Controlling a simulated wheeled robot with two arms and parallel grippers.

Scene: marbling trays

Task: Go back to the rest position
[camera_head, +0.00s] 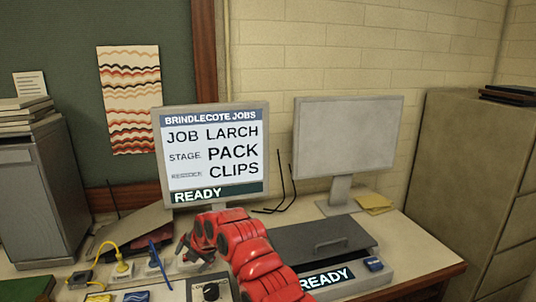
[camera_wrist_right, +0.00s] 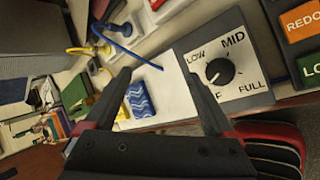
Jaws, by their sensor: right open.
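My right arm is red and reaches in from the bottom of the head view. My right gripper (camera_head: 183,249) is over the desk's near left part, its dark fingers partly hidden by the arm. In the right wrist view the gripper (camera_wrist_right: 157,66) has its fingers wide apart with nothing held between them. Beyond the fingertips are a blue wavy-patterned block (camera_wrist_right: 140,99) and a dial box (camera_wrist_right: 237,90) marked LOW, MID and FULL. The dial's pointer is toward the upper right, near MID. My left gripper is in neither view.
A monitor (camera_head: 213,189) reads "JOB LARCH, STAGE PACK, CLIPS, READY". A blank monitor (camera_head: 346,137) stands right of it. A lidded dark unit (camera_head: 318,236) with a READY display sits right of my arm. A yellow cable plug (camera_head: 122,270) and a blue one (camera_head: 153,259) are at left.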

